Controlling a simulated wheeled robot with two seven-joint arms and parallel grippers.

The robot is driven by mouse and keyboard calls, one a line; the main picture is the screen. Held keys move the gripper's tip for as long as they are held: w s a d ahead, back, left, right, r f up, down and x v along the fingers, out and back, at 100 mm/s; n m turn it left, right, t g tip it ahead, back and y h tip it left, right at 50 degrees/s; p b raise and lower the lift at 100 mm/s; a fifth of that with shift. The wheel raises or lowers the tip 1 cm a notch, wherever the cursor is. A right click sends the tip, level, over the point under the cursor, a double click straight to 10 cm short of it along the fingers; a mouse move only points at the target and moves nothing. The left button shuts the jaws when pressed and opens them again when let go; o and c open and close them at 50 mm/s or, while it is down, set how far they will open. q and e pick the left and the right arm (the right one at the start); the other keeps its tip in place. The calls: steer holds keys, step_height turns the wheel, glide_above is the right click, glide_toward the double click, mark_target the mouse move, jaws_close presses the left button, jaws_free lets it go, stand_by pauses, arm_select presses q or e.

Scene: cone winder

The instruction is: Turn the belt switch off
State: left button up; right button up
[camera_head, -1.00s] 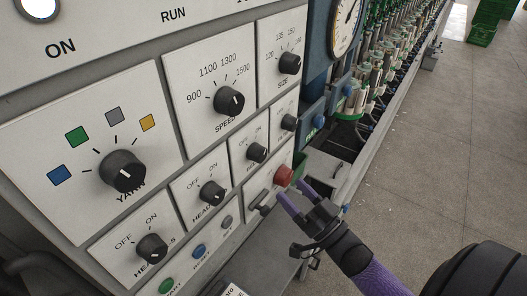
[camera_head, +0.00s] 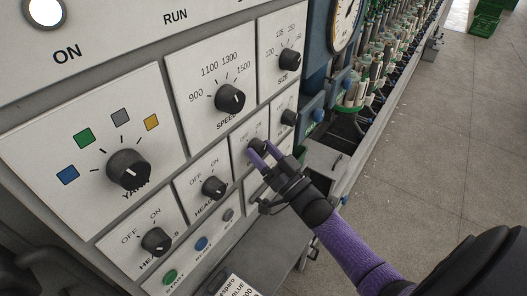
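The small black OFF/ON knob (camera_head: 257,144) on the white panel, right of the HEAD-labelled switch, is partly covered by my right gripper. Its lower label is hidden, so I cannot read whether it says belt, and its pointer direction is not clear. My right gripper (camera_head: 261,154) has its two purple fingers apart at this knob, one on its left and lower side and one over its right side. I cannot tell whether they touch it.
Close by are the two other OFF/ON knobs (camera_head: 214,187) (camera_head: 156,241), the SPEED knob (camera_head: 230,98), the SIZE knob (camera_head: 290,61) and the YARN knob (camera_head: 128,170). Green START (camera_head: 170,277) and blue (camera_head: 201,243) buttons sit below. Open floor (camera_head: 430,150) lies right.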

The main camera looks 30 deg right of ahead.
jaws_close()
steer(key=shift+n, duration=0.3)
steer(key=n+y+b, duration=0.2)
steer(key=n, duration=0.1)
steer(key=shift+f+n, duration=0.15)
steer(key=shift+n, duration=0.15)
steer(key=n+g+y+b, duration=0.1)
steer(key=n+y, duration=0.1)
steer(key=n, duration=0.2)
steer(key=shift+d+b, duration=0.1)
steer(key=shift+b, duration=0.2)
steer(key=n+y, duration=0.1)
steer(key=n, duration=0.1)
steer(key=n+g+y+b, duration=0.1)
steer(key=n, duration=0.2)
steer(key=shift+g+y, duration=0.3)
steer(key=shift+y, duration=0.1)
steer(key=shift+w+n+g+y+b, duration=0.1)
steer(key=shift+n+g+y+b, duration=0.3)
steer(key=shift+n, duration=0.7)
steer(key=shift+n+g+y+b, duration=0.3)
steer(key=shift+n+g, duration=0.1)
steer(key=shift+n, duration=0.7)
